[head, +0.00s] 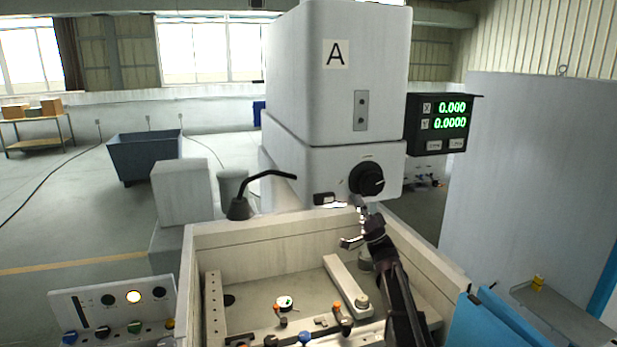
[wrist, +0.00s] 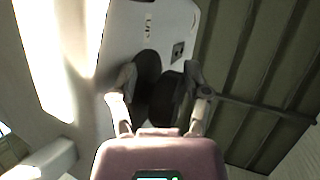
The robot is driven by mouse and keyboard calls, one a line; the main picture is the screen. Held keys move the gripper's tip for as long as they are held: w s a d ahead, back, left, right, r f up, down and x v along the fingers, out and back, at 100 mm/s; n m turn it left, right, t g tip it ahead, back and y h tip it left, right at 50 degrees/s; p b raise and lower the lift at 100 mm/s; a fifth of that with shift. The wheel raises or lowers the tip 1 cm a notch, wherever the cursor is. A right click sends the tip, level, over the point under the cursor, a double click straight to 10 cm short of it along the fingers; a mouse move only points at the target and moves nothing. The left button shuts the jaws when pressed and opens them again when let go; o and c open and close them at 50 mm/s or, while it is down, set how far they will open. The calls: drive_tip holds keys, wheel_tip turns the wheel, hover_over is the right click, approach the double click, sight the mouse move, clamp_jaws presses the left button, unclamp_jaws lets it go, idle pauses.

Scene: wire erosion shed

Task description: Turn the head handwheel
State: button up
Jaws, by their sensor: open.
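The head handwheel (head: 367,179) is a round black wheel on the front of the white machine head marked A (head: 338,75). In the wrist view the dark wheel (wrist: 165,98) lies ahead, between my fingers as seen there. My gripper (head: 353,223) is open, just below and in front of the wheel in the head view. In the wrist view its two fingers (wrist: 158,82) stand apart, one at each side of the wheel. I cannot tell whether either finger touches it.
The open work tank (head: 240,235) lies below, with a clamp bar (head: 346,283) and small parts inside. A black bent-neck lamp (head: 240,207) is left of the head. A readout (head: 440,124) hangs at its right. A control panel (head: 112,312) is at lower left.

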drive_tip(key=s+d+f+m+h+b, duration=0.15)
drive_tip(key=f+m+h, duration=0.25)
drive_tip(key=f+h, duration=0.45)
drive_tip(key=d+f+m+h, duration=0.2)
drive_tip(key=f+m+h, duration=0.2)
drive_tip(key=f+h, duration=0.4)
drive_tip(key=d+f+m+h+b, duration=0.15)
drive_tip(key=f+m+h, duration=0.25)
drive_tip(key=f+h, duration=0.45)
drive_tip(key=s+f+n+g, duration=0.4)
drive_tip(key=s+f+g, duration=0.2)
drive_tip(key=s, duration=0.7)
drive_tip(key=s+a+f+n+g, duration=0.1)
drive_tip(key=s+f+n+g, duration=0.3)
drive_tip(key=s, duration=0.9)
wheel_tip(320, 180, down, 3)
drive_tip(key=g, duration=0.5)
drive_tip(key=shift+s+a+n, duration=0.2)
drive_tip(key=shift+s+n, duration=0.1)
drive_tip(key=shift+s, duration=0.05)
drive_tip(key=shift+c, duration=0.3)
drive_tip(key=shift+s+f, duration=0.1)
drive_tip(key=shift+s, duration=0.05)
